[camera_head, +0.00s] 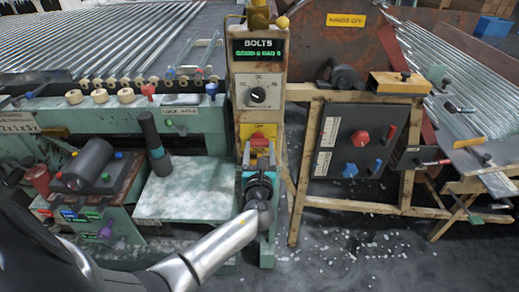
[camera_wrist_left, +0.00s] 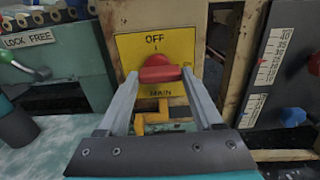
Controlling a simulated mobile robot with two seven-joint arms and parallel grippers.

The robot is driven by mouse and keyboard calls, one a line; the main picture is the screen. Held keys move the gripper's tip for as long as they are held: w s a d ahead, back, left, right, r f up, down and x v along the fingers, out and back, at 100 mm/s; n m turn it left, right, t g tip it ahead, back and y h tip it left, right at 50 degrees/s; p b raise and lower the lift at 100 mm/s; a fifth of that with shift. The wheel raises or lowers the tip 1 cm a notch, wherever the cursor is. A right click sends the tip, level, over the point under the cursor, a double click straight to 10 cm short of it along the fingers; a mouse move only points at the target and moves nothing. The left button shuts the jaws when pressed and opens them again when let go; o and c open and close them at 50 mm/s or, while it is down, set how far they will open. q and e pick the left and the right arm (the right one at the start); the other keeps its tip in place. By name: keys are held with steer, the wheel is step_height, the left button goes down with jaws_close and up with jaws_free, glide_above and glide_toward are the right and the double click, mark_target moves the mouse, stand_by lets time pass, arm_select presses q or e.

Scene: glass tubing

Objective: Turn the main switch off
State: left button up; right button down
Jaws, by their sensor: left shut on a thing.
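The main switch is a red knob with a horizontal red grip (camera_wrist_left: 160,74) on a yellow plate (camera_wrist_left: 184,48). The plate reads OFF above the knob and MAIN below it. In the head view the red switch (camera_head: 259,141) sits low on the cream post. My left gripper (camera_wrist_left: 160,77) is shut on the red grip, one finger at each side. In the head view my left gripper (camera_head: 259,158) reaches up to the switch from below. The fingers partly hide the plate's lower part. My right gripper is not in view.
A dark panel (camera_head: 352,127) with red and blue knobs stands to the right. A bent yellow piece (camera_wrist_left: 150,118) lies below the switch. A green-white bench (camera_head: 185,190) is to the left.

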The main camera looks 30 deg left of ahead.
arm_select(q)
steer(key=c, duration=0.4)
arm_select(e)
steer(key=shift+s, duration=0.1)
